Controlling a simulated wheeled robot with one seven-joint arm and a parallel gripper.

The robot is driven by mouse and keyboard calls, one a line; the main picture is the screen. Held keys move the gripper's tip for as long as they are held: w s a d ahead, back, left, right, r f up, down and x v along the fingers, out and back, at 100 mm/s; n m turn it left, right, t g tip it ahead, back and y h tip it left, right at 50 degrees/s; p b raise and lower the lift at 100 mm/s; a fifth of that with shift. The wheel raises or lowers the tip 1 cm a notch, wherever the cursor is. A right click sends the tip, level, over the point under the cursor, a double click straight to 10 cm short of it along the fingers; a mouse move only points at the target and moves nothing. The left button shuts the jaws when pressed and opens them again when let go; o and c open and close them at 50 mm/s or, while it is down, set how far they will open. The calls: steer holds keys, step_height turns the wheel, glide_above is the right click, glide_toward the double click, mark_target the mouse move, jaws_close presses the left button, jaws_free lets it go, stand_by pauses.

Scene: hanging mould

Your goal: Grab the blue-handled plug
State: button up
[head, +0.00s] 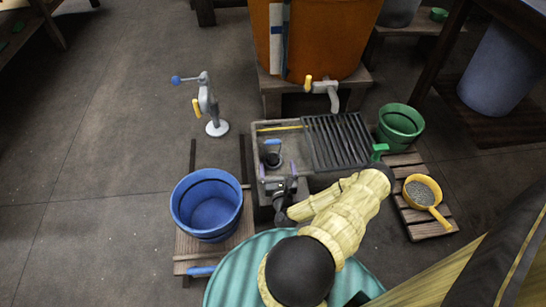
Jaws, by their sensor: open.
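The blue-handled plug (272,160) appears as a small dark round piece in the grey stone sink (290,133), with a short blue bar at its far side. My gripper (278,170) reaches over the near edge of the sink from below. Its two lavender fingertips are apart, with nothing seen between them. The plug shows just beyond the fingertips, slightly left of the midline between them. The height gap between the fingertips and plug cannot be told. My gripper body hides the near part of the sink.
A dark slatted rack (336,141) covers the sink's right side. An orange barrel (330,40) with a tap (324,88) stands behind. A green bucket (400,126) and yellow scoop (424,192) are right.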

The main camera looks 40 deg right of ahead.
mark_target(273, 142)
steer(key=b+x, duration=0.3)
steer(key=x, duration=0.5)
steer(key=shift+b, duration=0.35)
steer(key=b+x, duration=0.2)
steer(key=f+b+x, duration=0.1)
steer(key=b+x, duration=0.1)
steer(key=shift+w, duration=0.2)
steer(key=shift+w+d+r+b, duration=0.25)
steer(key=shift+w+b, duration=0.05)
steer(key=shift+w, duration=0.1)
